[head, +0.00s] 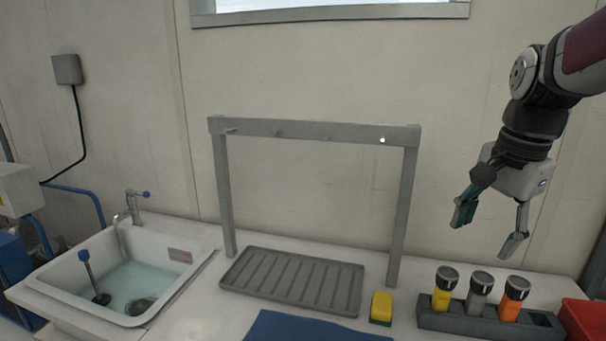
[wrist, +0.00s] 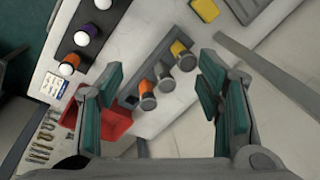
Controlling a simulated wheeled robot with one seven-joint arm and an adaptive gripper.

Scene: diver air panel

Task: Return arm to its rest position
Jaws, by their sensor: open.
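My gripper (head: 488,230) hangs at the right of the head view, pointing down, above the counter and the rack of canisters. Its two green-padded fingers are spread with nothing between them. In the wrist view the open fingers (wrist: 164,100) stand on either side, with floor, wall and counter seen past them. My arm comes in from the upper right corner of the head view.
Below my gripper a dark rack (head: 458,319) holds yellow, grey and orange canisters, beside a red bin (head: 584,318). A grey frame with pegs (head: 315,129) stands over a ribbed tray (head: 291,279). A yellow sponge (head: 381,307) and a sink (head: 127,272) lie left.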

